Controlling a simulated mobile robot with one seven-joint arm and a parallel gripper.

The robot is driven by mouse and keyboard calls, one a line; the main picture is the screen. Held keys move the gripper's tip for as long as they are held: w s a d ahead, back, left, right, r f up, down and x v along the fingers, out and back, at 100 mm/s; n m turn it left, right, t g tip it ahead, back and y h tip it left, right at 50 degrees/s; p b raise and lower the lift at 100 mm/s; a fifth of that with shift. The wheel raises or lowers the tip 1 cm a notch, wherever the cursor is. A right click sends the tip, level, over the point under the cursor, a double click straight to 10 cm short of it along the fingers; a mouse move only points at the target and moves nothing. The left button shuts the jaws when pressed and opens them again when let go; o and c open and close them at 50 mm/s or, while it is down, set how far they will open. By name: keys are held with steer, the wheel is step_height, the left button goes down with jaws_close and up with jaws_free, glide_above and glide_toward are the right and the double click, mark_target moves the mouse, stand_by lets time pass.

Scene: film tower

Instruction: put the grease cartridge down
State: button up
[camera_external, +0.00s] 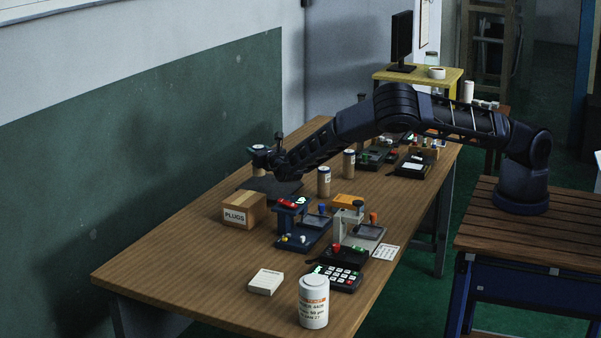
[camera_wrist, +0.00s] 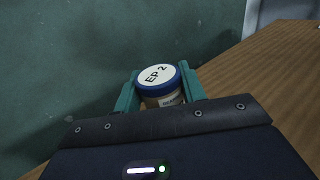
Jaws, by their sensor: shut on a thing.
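The grease cartridge (camera_wrist: 160,84) is a short cylinder with a blue-rimmed white lid marked "EP 2" and a pale label below. In the wrist view it sits between the two teal fingers of my gripper (camera_wrist: 160,76), which is shut on it. In the external view my gripper (camera_external: 260,156) is over the far left part of the wooden table (camera_external: 190,262), near the green wall. The cartridge is small and dim there, and its lower end is hidden in the wrist view. I cannot tell whether it touches the table.
A cardboard box marked "PLUGS" (camera_external: 244,211) stands close in front of my gripper. Tan canisters (camera_external: 324,182) stand to the right. A blue fixture (camera_external: 300,228), a grey fixture (camera_external: 354,232), a keypad (camera_external: 335,279) and a white tub (camera_external: 313,304) are nearer. The left front table is clear.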

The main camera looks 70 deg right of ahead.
steer(key=shift+f, duration=1.85)
steer(key=shift+f, duration=0.2)
steer(key=o, duration=1)
steer(key=shift+o, duration=0.2)
steer(key=shift+r, duration=0.1)
